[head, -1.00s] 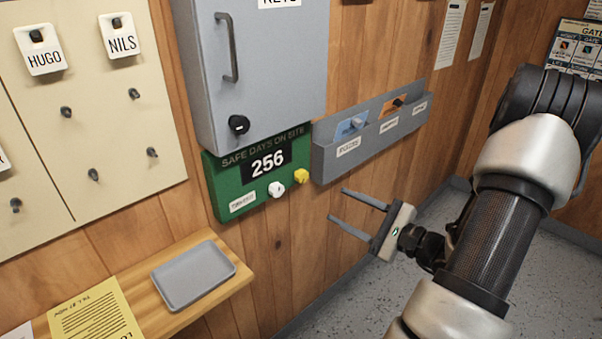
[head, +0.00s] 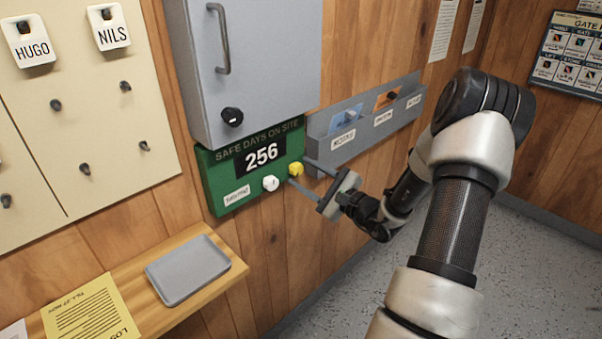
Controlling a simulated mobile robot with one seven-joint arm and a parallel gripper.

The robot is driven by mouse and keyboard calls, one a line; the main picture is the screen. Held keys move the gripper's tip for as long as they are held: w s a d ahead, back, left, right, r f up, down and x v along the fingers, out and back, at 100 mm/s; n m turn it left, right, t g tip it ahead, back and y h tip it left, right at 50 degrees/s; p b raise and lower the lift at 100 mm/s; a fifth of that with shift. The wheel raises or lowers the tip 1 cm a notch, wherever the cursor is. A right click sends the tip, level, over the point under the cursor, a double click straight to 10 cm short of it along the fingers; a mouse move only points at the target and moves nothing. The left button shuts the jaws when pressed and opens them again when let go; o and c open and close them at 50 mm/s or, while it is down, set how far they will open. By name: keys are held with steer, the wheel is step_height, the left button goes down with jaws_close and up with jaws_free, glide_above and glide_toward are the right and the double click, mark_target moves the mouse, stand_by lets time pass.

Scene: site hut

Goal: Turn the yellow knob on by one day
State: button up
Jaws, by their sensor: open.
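The green "Safe days on site" board (head: 226,188) hangs on the wooden wall under the grey cabinet, and its display (head: 261,153) reads 256. The yellow knob (head: 296,169) is at the board's lower right, with a white knob (head: 270,183) to its left. My gripper (head: 297,171) is open, its fingers pointing left toward the board. One fingertip is just above and right of the yellow knob, the other just below it. I cannot tell whether either finger touches the knob.
A grey cabinet (head: 255,60) with a handle is directly above the board. A grey wall holder (head: 360,140) with cards is close above my gripper. A shelf below left carries a grey tray (head: 188,270). Hanging tags and pegs are at left.

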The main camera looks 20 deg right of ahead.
steer(key=shift+x, duration=0.85)
steer(key=c, duration=1.1)
steer(key=shift+o, duration=0.2)
steer(key=shift+r+m, duration=0.1)
steer(key=shift+m, duration=0.3)
steer(key=shift+m+p, duration=0.9)
steer(key=shift+m, duration=0.1)
steer(key=shift+m+p, duration=1.25)
steer(key=shift+m, duration=0.85)
